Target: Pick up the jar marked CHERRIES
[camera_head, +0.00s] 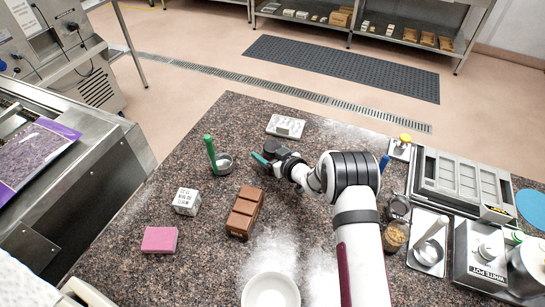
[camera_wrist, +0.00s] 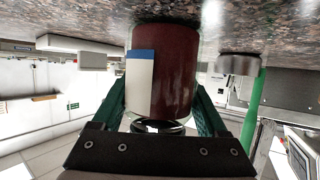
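A dark red jar with a dark lid and a white and blue label (camera_wrist: 160,75) fills the middle of the wrist view, which shows the counter along its top. No word can be read on the label, so I cannot confirm CHERRIES. The jar's base is close to the counter; I cannot tell whether it touches. My gripper (camera_wrist: 160,100) has one green finger on each side of the jar, with no clear gap visible. I cannot tell whether they press on it. In the head view my gripper (camera_head: 264,155) reaches low over the counter and mostly hides the jar.
A chocolate bar block (camera_head: 244,212), a printed white block (camera_head: 187,201) and a pink block (camera_head: 159,240) lie nearer. Jars, trays and machines crowd the right.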

